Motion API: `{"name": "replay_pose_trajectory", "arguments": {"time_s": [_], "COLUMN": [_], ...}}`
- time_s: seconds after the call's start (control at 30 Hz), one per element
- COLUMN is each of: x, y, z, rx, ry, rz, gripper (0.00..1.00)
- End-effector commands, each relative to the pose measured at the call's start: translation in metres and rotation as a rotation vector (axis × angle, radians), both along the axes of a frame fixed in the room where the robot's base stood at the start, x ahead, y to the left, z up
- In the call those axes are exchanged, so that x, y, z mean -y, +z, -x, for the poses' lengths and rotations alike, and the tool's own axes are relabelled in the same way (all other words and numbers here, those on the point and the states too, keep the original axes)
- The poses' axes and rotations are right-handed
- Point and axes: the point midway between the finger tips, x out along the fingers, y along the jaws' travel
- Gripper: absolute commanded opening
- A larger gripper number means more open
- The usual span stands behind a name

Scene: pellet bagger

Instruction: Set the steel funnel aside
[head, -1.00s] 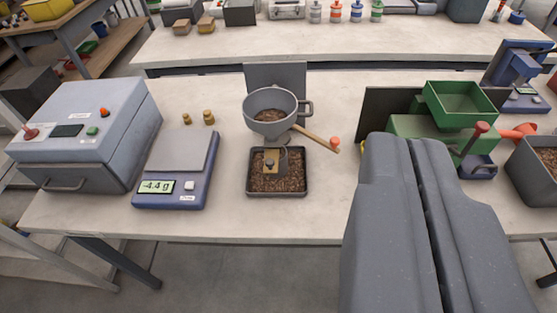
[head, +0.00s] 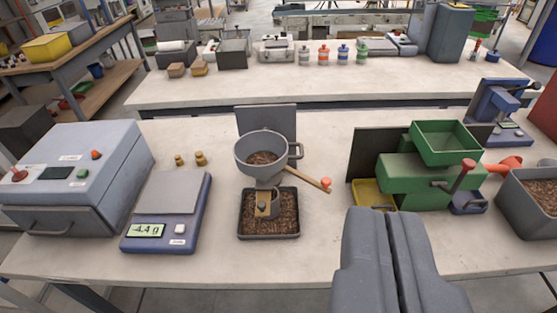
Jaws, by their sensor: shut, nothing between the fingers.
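A grey, funnel-shaped steel bowl (head: 247,160) with a loop handle on its right side stands at the middle of the bench. Brown pellets lie in it. Below it is a dark tray (head: 240,236) of brown pellets, with a small brass-coloured piece (head: 264,207) under the bowl. A wooden lever (head: 312,179) with an orange tip sticks out to the right. My gripper (head: 383,212) is shut and empty, over the front of the bench, right of the bowl and apart from it.
A scale (head: 171,192) reading -4.4 g and a grey box machine (head: 75,170) stand left. A green machine (head: 420,180), a yellow tray (head: 372,193), a red-orange funnel (head: 505,164) and a grey pellet bin (head: 508,208) stand right. Bare bench lies between the dark tray and yellow tray.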

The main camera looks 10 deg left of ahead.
Motion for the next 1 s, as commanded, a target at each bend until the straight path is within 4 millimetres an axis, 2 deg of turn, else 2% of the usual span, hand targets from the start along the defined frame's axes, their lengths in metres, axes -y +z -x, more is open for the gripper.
{"name": "replay_pose_trajectory", "arguments": {"time_s": [0.4,0.43,0.53,0.57,0.67,1.0], "x": [0.0,0.0,-0.001,-0.001,-0.005,-0.03], "y": [0.0,0.0,0.0,-0.001,-0.009,-0.065], "z": [0.0,0.0,-0.003,-0.005,-0.021,-0.108], "rx": [0.0,0.0,-0.005,-0.01,-0.045,-0.269], "ry": [0.0,0.0,0.004,0.007,0.03,0.173], "rz": [0.0,0.0,-0.006,-0.013,-0.052,-0.327], "gripper": [0.0,0.03,0.3,0.3,0.3,0.3]}}
